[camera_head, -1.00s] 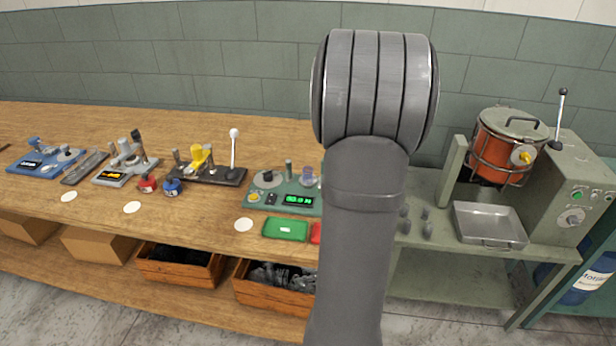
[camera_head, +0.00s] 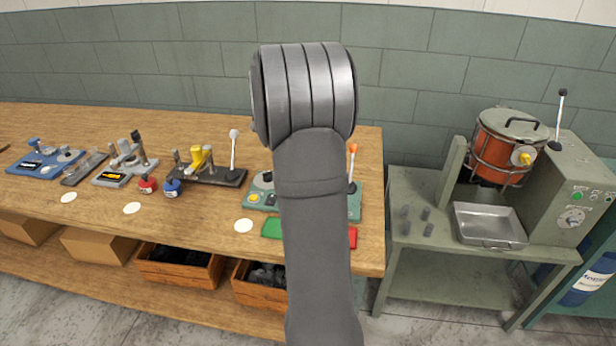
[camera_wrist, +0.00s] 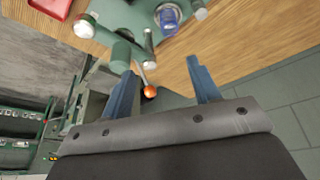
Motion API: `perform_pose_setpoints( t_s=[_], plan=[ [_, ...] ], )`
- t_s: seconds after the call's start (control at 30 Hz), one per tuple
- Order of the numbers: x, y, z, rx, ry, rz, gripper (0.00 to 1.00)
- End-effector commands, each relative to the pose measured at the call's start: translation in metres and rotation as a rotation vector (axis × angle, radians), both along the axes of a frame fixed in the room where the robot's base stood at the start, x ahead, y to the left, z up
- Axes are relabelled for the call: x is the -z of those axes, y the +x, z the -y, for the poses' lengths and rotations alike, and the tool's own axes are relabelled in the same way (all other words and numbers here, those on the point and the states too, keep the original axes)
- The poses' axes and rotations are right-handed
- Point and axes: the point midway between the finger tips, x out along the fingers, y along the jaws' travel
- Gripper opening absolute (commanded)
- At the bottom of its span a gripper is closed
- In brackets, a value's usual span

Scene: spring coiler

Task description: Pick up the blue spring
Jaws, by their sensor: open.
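A blue-violet cylinder (camera_wrist: 168,18) stands on the green machine at the top of the wrist view. It may be the blue spring, but I cannot make out its coils. In the head view my arm hides this part of the green machine (camera_head: 354,208). My gripper (camera_wrist: 162,68) is open and empty, its two blue fingers wide apart. The cylinder lies beyond the fingertips, apart from them.
An orange-knobbed lever (camera_head: 352,150) rises from the green machine; its knob (camera_wrist: 149,92) shows between my fingers in the wrist view. A green tray (camera_head: 271,228) and a red tray (camera_head: 353,238) lie in front. A black-based device (camera_head: 208,175) with a white-knobbed lever stands left.

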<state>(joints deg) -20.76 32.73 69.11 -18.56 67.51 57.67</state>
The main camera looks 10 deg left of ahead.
Motion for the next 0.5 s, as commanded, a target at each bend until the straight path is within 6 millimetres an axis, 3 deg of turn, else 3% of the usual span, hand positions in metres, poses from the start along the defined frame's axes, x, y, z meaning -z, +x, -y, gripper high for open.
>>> perform_pose_setpoints(
  t_s=[0.1, 0.23, 0.5],
  plan=[
    [0.000, 0.001, -0.016, 0.044, 0.002, 0.033, 0.56],
    [0.008, 0.004, -0.018, 0.063, 0.003, 0.043, 0.56],
    [0.059, 0.021, -0.005, 0.065, 0.002, 0.040, 0.56]
  ],
)
